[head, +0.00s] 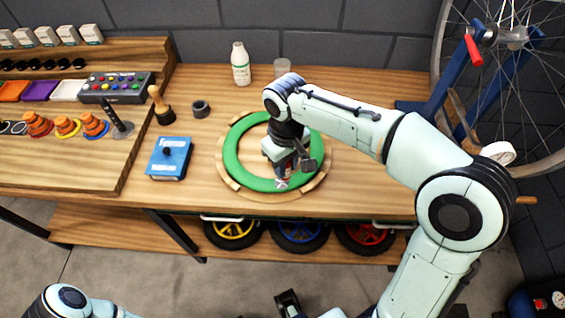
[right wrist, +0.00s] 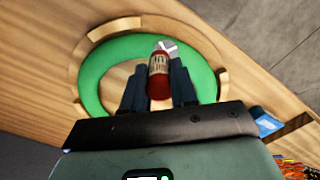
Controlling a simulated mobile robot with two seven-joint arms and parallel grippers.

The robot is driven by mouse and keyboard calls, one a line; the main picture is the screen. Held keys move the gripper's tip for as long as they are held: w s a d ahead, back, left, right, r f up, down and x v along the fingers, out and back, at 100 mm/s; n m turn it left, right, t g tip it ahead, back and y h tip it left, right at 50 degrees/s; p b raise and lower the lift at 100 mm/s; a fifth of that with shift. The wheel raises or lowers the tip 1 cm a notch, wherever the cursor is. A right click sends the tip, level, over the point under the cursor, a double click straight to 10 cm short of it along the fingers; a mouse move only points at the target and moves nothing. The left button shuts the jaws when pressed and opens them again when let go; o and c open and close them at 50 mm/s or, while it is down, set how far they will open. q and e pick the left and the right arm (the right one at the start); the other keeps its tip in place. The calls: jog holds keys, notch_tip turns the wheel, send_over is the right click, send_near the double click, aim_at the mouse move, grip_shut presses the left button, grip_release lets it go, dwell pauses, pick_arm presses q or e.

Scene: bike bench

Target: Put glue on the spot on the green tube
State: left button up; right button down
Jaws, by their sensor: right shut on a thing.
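The green tube (head: 232,155) lies as a ring on a round wooden holder on the bench; it also shows in the right wrist view (right wrist: 92,75). My right gripper (head: 284,172) is over the front part of the ring. In the right wrist view it (right wrist: 158,82) is shut on a red glue bottle (right wrist: 159,80) with a pale label. The bottle's far end points at a pale grey patch (right wrist: 167,47) on the tube. I cannot tell whether the tip touches it. A dark part, seemingly my left gripper (head: 289,302), shows at the bottom edge, its fingers unclear.
A blue box (head: 169,157), a stamp-like wooden handle (head: 161,104) and a dark ring (head: 201,109) stand left of the holder. A white bottle (head: 240,64) and a clear cup (head: 282,69) stand behind. A wheel stand (head: 470,80) is at right. Wheels (head: 300,236) sit below.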

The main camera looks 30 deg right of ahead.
dwell(0.4)
jog(key=shift+w+a+p, duration=0.3)
jog(key=shift+a, duration=0.65)
jog(key=shift+d, duration=0.15)
jog(key=shift+s+d, duration=0.35)
jog(key=shift+d, duration=0.5)
jog(key=shift+a, duration=0.1)
jog(key=shift+w+a+f, duration=0.1)
jog(key=shift+w+a, duration=0.05)
jog(key=shift+a, duration=0.35)
jog(key=shift+w+a+f, duration=0.1)
jog(key=shift+w+a, duration=0.05)
jog(key=shift+a, duration=0.3)
jog(key=shift+d, duration=0.25)
